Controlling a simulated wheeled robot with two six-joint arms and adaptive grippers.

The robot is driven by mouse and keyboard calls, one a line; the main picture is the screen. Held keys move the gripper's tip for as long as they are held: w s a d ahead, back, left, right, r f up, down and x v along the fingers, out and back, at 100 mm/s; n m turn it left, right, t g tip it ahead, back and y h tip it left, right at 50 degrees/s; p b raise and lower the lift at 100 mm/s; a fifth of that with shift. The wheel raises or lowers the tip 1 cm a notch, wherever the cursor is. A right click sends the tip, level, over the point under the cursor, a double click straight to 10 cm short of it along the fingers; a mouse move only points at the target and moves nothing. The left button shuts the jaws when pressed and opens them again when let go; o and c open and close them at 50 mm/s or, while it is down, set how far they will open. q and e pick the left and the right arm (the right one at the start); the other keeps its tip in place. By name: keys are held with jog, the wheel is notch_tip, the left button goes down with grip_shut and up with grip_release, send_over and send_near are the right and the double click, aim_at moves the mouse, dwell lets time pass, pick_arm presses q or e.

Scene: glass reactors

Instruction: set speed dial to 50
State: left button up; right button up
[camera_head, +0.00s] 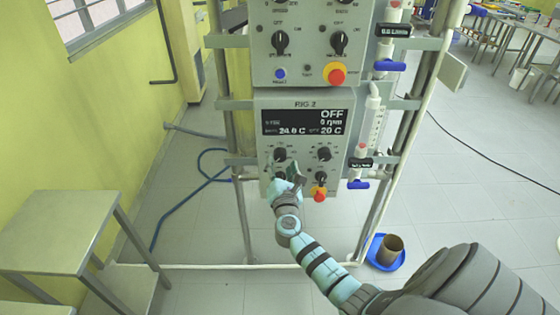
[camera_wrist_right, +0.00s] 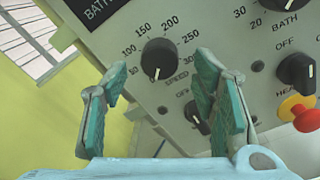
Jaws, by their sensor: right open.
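The speed dial (camera_wrist_right: 158,58), a round black knob with a white mark, is on the grey RIG 2 panel (camera_head: 335,190). In the wrist view its mark points down, and the numbers 100 to 250 show around its upper side. The dial also shows in the head view (camera_head: 280,154). My right gripper (camera_wrist_right: 162,85) is open and empty, with its two green-padded fingers either side of the dial in the picture; contact cannot be told. In the head view the right gripper (camera_head: 288,178) is just below the dial and hides part of the lower left knob. The left gripper is out of view.
The RIG 2 display (camera_head: 304,121) reads OFF and 0 rpm. The bath dial (camera_head: 323,153) is to the right of the speed dial. A red stop button (camera_head: 319,195) is below it. Blue-handled valves (camera_head: 358,185) and rig posts stand at the right.

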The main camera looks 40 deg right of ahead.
aim_at(280, 155)
jog(key=shift+x, duration=1.35)
jog(key=shift+c, duration=0.6)
jog(key=c, duration=1)
jog(key=shift+c, duration=0.2)
jog(key=shift+f+b, duration=0.1)
jog(key=shift+b, duration=0.25)
